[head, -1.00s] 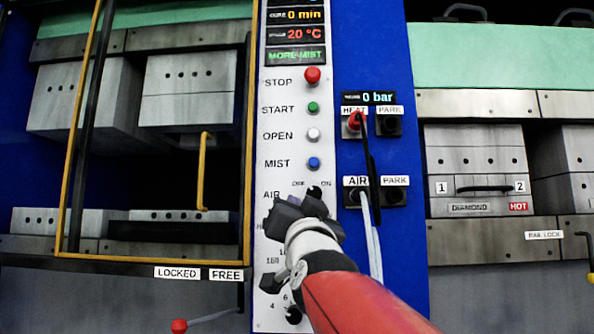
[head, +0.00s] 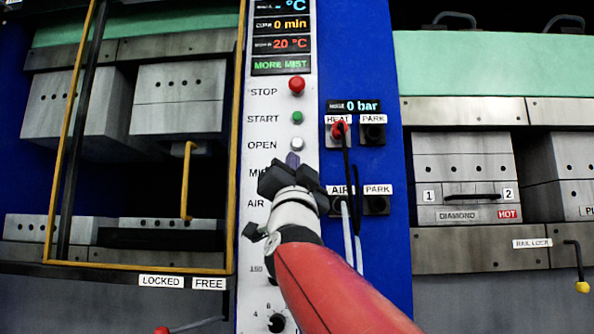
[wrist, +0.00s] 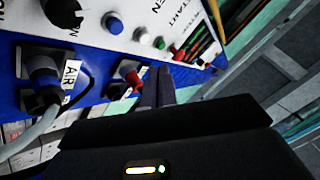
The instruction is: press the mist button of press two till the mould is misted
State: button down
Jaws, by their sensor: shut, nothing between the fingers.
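The blue mist button (wrist: 113,22) shows in the wrist view, at the end of a row of buttons. In the head view my gripper hides it and part of the MIST label (head: 257,173). My gripper (head: 292,159) is shut and empty, in front of the panel just below the white open button (head: 297,144). In the wrist view its fingertips (wrist: 156,72) appear below the button row; contact cannot be told. The panel display (head: 282,66) reads MORE MIST. The left press stands open, with upper (head: 178,98) and lower mould blocks (head: 170,224) apart. No press number shows.
The red stop button (head: 297,85) and green start button (head: 297,117) sit above. A heat plug (head: 338,128) and an air plug (head: 338,205) with hanging cables are close on the right. A yellow-framed guard (head: 239,120) stands left of the panel.

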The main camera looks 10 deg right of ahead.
jog(key=w+d+p, duration=0.1)
jog(key=w+d, duration=0.1)
jog(key=w, duration=0.5)
jog(key=shift+p, duration=0.4)
jog(key=shift+w+d, duration=0.1)
jog(key=shift+d, duration=0.05)
dwell(1.5)
jog(key=shift+w+d, duration=0.1)
jog(key=shift+w, duration=0.2)
jog(key=shift+w+d, duration=0.15)
jog(key=shift+w, duration=0.3)
dwell(0.8)
jog(key=shift+s, duration=0.15)
jog(key=shift+s+a, duration=0.3)
jog(key=shift+s, duration=0.45)
jog(key=shift+s+a+b, duration=0.25)
jog(key=shift+s+b, duration=0.1)
jog(key=shift+s, duration=0.45)
jog(key=shift+s+a+b, duration=0.25)
jog(key=shift+s+b, duration=0.15)
jog(key=shift+s, duration=0.35)
jog(key=shift+s+a+b, duration=0.25)
jog(key=shift+s+b, duration=0.1)
jog(key=shift+s, duration=0.45)
